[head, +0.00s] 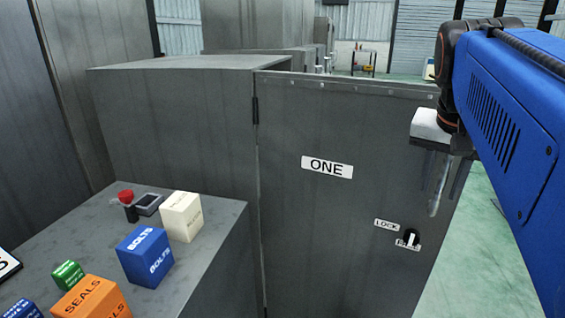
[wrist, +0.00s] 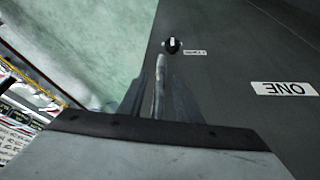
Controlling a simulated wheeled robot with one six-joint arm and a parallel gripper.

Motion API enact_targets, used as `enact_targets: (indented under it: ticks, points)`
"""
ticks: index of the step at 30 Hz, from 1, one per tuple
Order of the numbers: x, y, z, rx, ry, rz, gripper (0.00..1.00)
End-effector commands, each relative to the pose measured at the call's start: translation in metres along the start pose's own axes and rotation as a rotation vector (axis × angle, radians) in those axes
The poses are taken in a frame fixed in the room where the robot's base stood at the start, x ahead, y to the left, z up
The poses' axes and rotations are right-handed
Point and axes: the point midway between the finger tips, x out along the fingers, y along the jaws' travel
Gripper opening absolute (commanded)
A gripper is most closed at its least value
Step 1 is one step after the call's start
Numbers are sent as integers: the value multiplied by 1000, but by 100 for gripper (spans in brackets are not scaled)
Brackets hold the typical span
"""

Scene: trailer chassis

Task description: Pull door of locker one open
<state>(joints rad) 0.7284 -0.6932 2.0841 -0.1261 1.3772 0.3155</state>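The grey door of locker one (head: 330,220) carries a "ONE" label (head: 327,167) and stands swung out to the right from its hinge on the locker body (head: 180,130). A metal bar handle (head: 436,196) is near the door's free edge; it also shows in the wrist view (wrist: 159,88). My gripper (head: 441,172) is at the handle, with one finger close on each side of it in the wrist view. A black knob with a white pointer (head: 411,239) is below and left of the handle, beside a "LOCK" label (head: 387,225) and a smaller label.
A grey bench (head: 205,265) at lower left holds several labelled boxes, including a blue "BOLTS" box (head: 147,254), and a red-topped item (head: 127,204). Green floor (head: 470,250) is clear right of the door. More grey cabinets stand behind.

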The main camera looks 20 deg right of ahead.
Motion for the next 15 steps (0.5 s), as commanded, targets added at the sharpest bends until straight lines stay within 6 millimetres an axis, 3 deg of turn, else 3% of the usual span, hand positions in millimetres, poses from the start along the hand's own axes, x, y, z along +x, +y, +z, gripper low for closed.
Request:
enact_targets:
  ticks: [8, 15]
  points:
    - [-6, 0, 0, 0, 0, 0, 31]
    - [-45, -1, 0, -2, 2, -2, 31]
